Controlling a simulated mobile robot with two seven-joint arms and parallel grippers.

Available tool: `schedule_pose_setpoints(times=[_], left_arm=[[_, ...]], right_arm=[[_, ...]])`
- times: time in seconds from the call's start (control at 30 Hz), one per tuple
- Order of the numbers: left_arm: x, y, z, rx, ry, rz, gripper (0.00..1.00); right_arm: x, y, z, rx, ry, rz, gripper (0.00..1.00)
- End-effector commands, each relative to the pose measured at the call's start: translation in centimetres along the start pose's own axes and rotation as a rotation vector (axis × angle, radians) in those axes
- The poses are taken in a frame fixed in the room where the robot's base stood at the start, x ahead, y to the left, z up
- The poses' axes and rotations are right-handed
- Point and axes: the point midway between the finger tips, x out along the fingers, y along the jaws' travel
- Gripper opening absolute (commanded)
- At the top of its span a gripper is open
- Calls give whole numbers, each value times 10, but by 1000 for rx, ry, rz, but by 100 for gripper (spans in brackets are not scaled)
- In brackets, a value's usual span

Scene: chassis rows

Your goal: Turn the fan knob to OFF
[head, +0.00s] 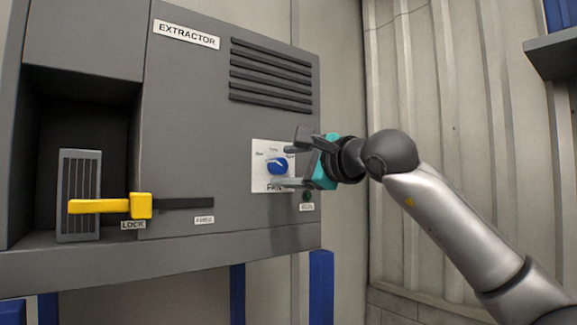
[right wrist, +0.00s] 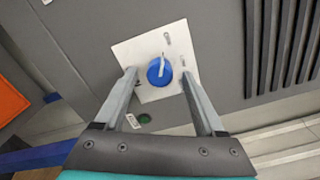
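The blue fan knob (head: 278,166) sits on a white plate (head: 260,184) marked FAN on the grey extractor cabinet. In the right wrist view the round knob (right wrist: 160,71) has a pale pointer line, and the white plate (right wrist: 128,50) lies behind it. The small position labels are too small to read, so I cannot tell the setting. My right gripper (head: 282,166) is open, with one finger on each side of the knob. In the right wrist view gaps show between the fingers (right wrist: 158,76) and the knob. My left gripper is not in view.
A dark green lamp (head: 307,196) sits below right of the plate. A yellow lever (head: 140,206) crosses the recess opening near a LOCK label. Vent slats (head: 270,76) are above the knob. A shelf (head: 553,55) is at the upper right.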

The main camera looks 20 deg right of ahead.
Motion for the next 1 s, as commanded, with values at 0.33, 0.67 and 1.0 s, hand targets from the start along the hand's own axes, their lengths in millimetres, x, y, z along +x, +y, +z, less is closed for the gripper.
schedule_pose_setpoints(times=[0.33, 0.67, 1.0], left_arm=[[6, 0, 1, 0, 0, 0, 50], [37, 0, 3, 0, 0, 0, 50], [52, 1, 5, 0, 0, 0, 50]], right_arm=[[-11, 1, -1, 1, -1, -2, 72], [-84, 2, -2, -3, 1, -5, 72], [-144, 1, -1, -1, 1, -2, 72]])
